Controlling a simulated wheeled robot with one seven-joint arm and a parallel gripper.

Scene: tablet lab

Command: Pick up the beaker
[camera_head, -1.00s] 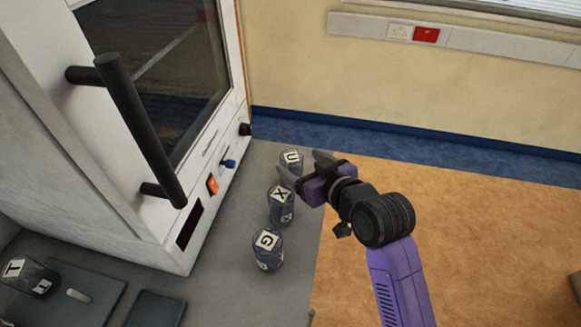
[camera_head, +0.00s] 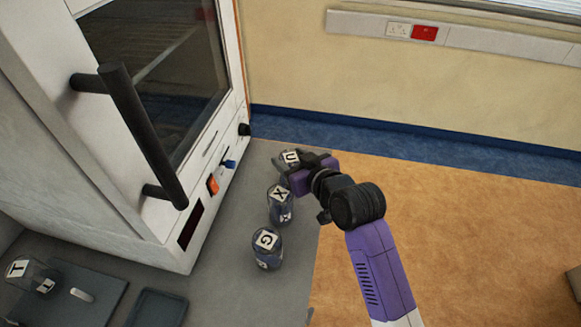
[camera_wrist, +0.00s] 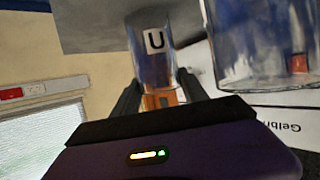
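Several clear beakers with letter labels stand in a row on the grey bench. The beaker marked U (camera_head: 290,157) is the farthest, and it also shows in the wrist view (camera_wrist: 152,60) between my two fingers. The beaker marked X (camera_head: 280,203) stands nearer, and the beaker marked G (camera_head: 267,248) nearer still. My gripper (camera_wrist: 160,95) is open, with one dark finger on each side of the U beaker. I cannot tell whether the fingers touch it. A large clear beaker fills the wrist view's upper right.
A white cabinet (camera_head: 190,258) with a dark window and a black handle (camera_head: 140,130) stands left of the beakers. Another beaker, marked T (camera_head: 20,269), is at the lower left near dark flat trays (camera_head: 158,308). The grey bench (camera_head: 215,290) is clear around G.

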